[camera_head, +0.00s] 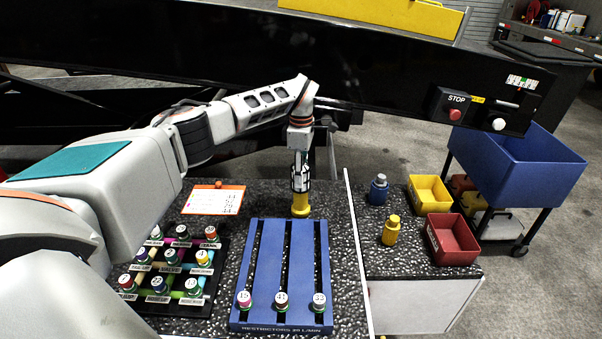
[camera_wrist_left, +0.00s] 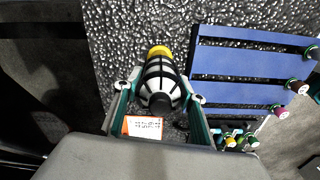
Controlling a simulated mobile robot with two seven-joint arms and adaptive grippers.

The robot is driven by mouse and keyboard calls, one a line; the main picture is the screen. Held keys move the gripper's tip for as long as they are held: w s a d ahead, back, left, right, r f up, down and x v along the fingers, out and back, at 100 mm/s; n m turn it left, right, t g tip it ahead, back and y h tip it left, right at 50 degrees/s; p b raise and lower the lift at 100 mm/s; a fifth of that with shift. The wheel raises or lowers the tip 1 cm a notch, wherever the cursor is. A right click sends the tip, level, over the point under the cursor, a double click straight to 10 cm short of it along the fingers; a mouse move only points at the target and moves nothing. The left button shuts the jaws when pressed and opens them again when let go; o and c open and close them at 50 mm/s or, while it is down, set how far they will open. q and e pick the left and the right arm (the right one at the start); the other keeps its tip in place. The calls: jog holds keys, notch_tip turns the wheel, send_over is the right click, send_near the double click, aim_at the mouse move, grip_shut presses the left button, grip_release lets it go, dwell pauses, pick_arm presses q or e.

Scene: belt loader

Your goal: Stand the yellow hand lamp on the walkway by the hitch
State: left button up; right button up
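The yellow hand lamp (camera_head: 301,206) has a yellow base and a black-and-white ribbed upper part. It is upright above or on the speckled worktop, just behind the blue rack; I cannot tell whether its base touches. It also shows in the left wrist view (camera_wrist_left: 158,75), end-on between the fingers. My left gripper (camera_head: 300,172) points down over it, with its two fingers (camera_wrist_left: 159,92) close against both sides of the ribbed part. My right gripper is in neither view. I cannot make out the hitch or the walkway for certain.
The blue rack (camera_head: 268,275) holds several small capped bottles at its front. A black tray (camera_head: 170,306) of bottles and an orange-edged card (camera_head: 213,199) lie left. A blue bottle (camera_head: 378,190), yellow bottle (camera_head: 391,231), yellow bin (camera_head: 430,195) and red bin (camera_head: 453,240) stand right. A black beam (camera_head: 200,40) crosses behind.

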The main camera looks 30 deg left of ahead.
pick_arm(q)
jog(key=shift+o, duration=0.5)
jog(key=shift+r, duration=0.1)
notch_tip(320, 180, up, 12)
jog(key=shift+r, duration=0.1)
dwell(0.7)
